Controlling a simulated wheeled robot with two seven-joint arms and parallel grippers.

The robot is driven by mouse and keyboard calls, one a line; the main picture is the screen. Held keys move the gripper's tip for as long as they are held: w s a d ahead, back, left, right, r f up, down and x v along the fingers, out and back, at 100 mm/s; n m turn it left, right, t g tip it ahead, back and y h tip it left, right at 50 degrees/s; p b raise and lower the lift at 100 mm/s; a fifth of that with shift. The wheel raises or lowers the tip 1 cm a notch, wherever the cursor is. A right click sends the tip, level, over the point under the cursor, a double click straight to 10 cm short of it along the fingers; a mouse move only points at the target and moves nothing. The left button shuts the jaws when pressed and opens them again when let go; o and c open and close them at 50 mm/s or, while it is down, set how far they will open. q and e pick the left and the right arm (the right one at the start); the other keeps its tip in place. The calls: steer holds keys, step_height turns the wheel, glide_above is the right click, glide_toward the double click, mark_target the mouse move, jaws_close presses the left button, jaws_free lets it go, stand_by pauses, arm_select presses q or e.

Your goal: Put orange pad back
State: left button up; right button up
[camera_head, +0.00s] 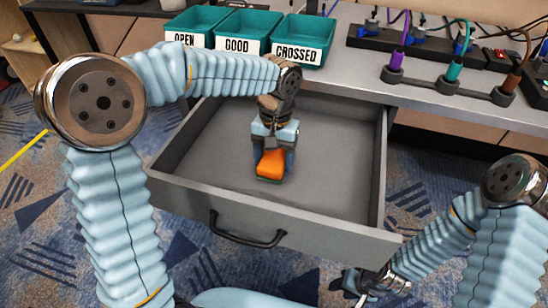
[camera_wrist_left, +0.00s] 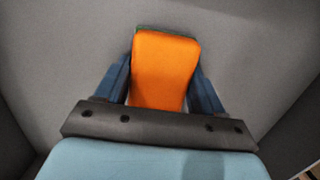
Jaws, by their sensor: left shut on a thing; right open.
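The orange pad (camera_head: 271,165) is in my left gripper (camera_head: 271,158), inside the open grey drawer (camera_head: 335,165). In the left wrist view the pad (camera_wrist_left: 164,68) sits between the two blue fingers of my left gripper (camera_wrist_left: 165,85), with a thin green edge at its far end. The gripper is shut on it. The pad is over the drawer floor; I cannot tell whether it touches it. My right gripper (camera_head: 372,284) is low, outside the drawer by its front right corner; it is partly visible.
Three teal bins labelled OPEN (camera_head: 194,22), GOOD (camera_head: 243,30) and CROSSED (camera_head: 303,38) stand on the bench above the drawer. Coloured plugs and cables (camera_head: 454,70) are at the right of the bench. The drawer's front has a black handle (camera_head: 247,230). The drawer is otherwise empty where visible.

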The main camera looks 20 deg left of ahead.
mark_target(276, 153)
arm_select(q)
steer(key=shift+f, duration=0.1)
steer(key=o, duration=0.9)
steer(key=shift+o, duration=0.2)
step_height(276, 153, up, 12)
steer(key=w+p, duration=0.1)
steer(key=shift+w+p, duration=0.2)
steer(key=shift+p, duration=0.1)
